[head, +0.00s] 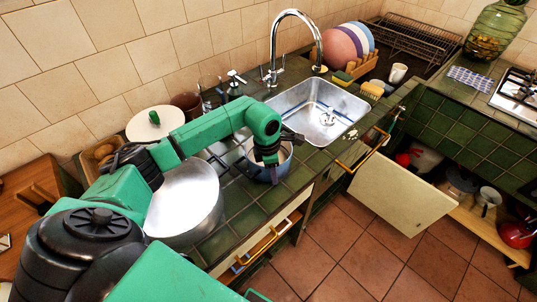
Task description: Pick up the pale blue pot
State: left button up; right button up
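The pale blue pot (284,166) stands on the green tiled counter, left of and in front of the sink. Its near wall and part of its rim show, and its inside looks light. My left arm reaches across from the left and hides much of the pot's left and far side. My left gripper (271,170) points down at the pot, overlapping its rim and near wall. Its fingers are small and dark, so I cannot tell whether they are apart or closed on the wall. My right gripper is not in view.
A large silver pot (186,203) stands left of the blue pot, close to my arm. A white lid (141,126) and a brown pot (187,103) are behind. The sink (318,112) and tall faucet (274,55) are to the right. A cabinet door (400,195) hangs open over the floor.

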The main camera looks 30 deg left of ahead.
pick_arm(q)
grip_shut()
dwell(1.4)
